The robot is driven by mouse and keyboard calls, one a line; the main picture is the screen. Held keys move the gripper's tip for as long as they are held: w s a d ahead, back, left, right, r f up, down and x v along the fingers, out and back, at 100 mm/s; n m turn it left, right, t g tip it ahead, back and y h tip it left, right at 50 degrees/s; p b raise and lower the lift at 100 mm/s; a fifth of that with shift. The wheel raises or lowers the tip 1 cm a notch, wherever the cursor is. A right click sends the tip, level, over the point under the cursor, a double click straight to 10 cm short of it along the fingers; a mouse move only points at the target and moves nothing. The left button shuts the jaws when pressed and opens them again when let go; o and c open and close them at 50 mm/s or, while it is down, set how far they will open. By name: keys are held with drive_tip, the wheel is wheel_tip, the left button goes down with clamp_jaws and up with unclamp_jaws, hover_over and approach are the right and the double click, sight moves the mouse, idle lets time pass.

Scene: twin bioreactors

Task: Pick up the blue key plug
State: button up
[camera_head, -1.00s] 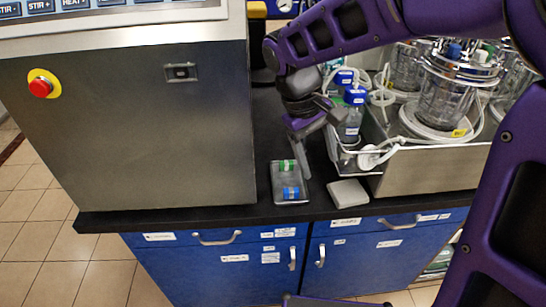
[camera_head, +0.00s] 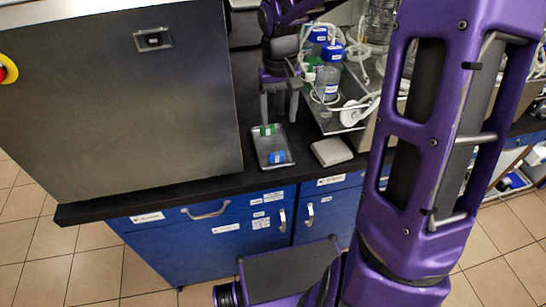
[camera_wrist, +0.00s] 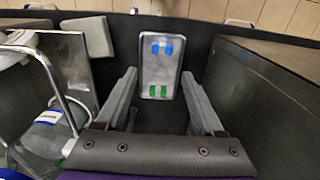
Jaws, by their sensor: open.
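The blue key plug (camera_head: 277,157) lies on a small grey tray (camera_head: 261,146) near the front edge of the black counter. A green plug (camera_head: 266,130) lies on the same tray, farther back. In the wrist view the blue plug (camera_wrist: 162,48) is at the far end of the tray and the green one (camera_wrist: 158,91) is nearer to me. My gripper (camera_head: 279,120) points down just behind the tray, above the counter. In the wrist view my gripper (camera_wrist: 158,90) has its two fingers wide apart, with nothing between them touching either finger.
A large steel unit (camera_head: 130,110) stands left of the tray. A pale flat block (camera_head: 331,151) lies right of it. Behind the block, a metal tray holds bottles (camera_head: 328,80) and tubing. Blue cabinets (camera_head: 200,235) are below the counter.

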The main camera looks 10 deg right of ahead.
sight(276, 154)
drive_tip(key=f, duration=0.4)
drive_tip(key=f+b, duration=0.1)
drive_tip(key=f, duration=0.8)
drive_tip(key=shift+a+f+b, duration=0.1)
drive_tip(key=shift+a+b, duration=0.15)
drive_tip(key=shift+b, duration=0.15)
